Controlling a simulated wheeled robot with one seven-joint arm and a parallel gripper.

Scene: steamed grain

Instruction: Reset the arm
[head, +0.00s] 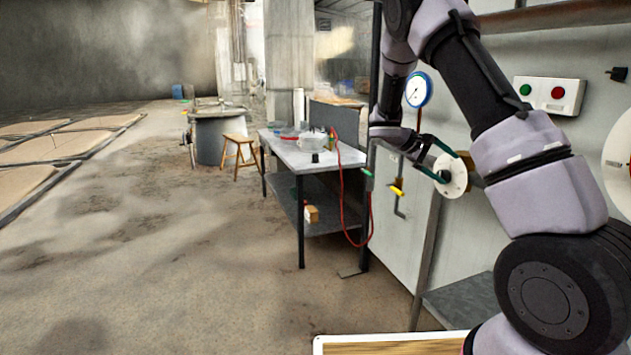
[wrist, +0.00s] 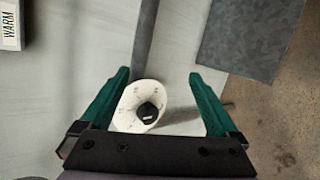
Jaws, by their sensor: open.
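My gripper (head: 436,152) is open, beside the wall panel at the right of the head view. In the wrist view my gripper (wrist: 158,76) shows two green fingers spread wide with nothing held between them. A white dial (wrist: 127,118) with a black knob (wrist: 148,112) lies beyond the fingers, nearer the left one. The fingers look apart from the knob. In the head view the dial (head: 458,180) sits on the panel just past my fingers, partly covered by them. My arm is bent, with its wrist hanging down from above.
A round blue-rimmed gauge (head: 418,89) and a box with green and red buttons (head: 549,94) are on the panel. A yellow-handled valve (head: 397,191) is low beside the gripper. A workbench (head: 300,153) and a stool (head: 239,150) stand further back.

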